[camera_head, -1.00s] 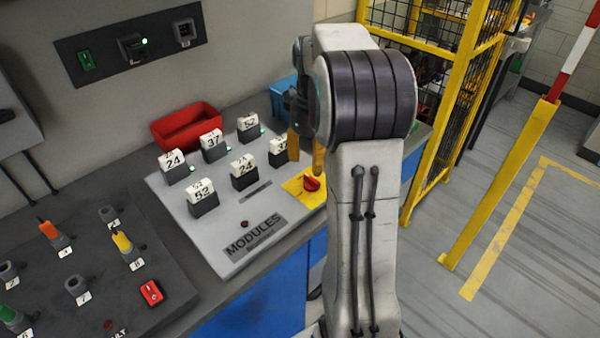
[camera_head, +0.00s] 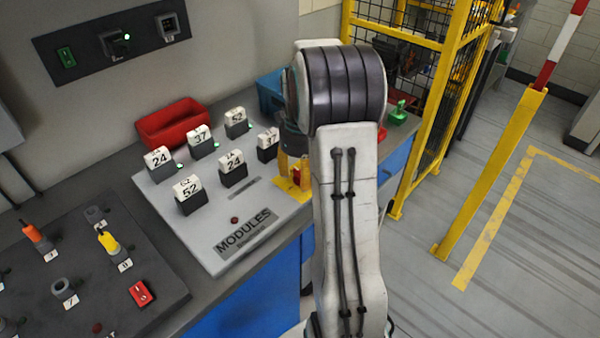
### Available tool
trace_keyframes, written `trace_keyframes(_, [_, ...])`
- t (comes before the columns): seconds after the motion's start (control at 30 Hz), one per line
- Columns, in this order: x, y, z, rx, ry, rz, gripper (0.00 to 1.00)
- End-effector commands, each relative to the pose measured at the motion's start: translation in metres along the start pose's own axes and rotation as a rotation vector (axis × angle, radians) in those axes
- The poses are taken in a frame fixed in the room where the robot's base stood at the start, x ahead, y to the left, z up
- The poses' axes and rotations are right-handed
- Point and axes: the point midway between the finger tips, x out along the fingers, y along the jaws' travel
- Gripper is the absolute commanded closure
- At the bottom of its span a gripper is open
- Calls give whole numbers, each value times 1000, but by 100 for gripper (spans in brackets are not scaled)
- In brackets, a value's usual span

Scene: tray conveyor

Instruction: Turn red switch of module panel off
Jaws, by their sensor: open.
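The grey module panel (camera_head: 205,245) lies on the bench and carries several numbered modules and a "MODULES" label. Its red switch (camera_head: 296,175) sits on a yellow plate (camera_head: 291,194) at the panel's right corner. My gripper (camera_head: 293,173) is open and low over that plate, with its yellow fingers close around the red switch. The fingers and my arm hide part of the switch, so I cannot tell its exact angle or whether the fingers touch it.
A red bin (camera_head: 171,122) is behind the panel. A dark panel with plugs and a red rocker switch (camera_head: 142,293) lies at the lower left. Yellow fencing (camera_head: 425,110) stands to the right.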

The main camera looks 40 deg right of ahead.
Motion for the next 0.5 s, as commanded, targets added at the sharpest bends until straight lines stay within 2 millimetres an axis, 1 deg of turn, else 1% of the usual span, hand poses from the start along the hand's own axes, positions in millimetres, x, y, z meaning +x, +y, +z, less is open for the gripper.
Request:
trace_keyframes(0.17, [0,0,0,0,0,0,52])
trace_keyframes(0.2, [0,0,0,0,0,0,50])
trace_keyframes(0.5, [0,0,0,0,0,0,77])
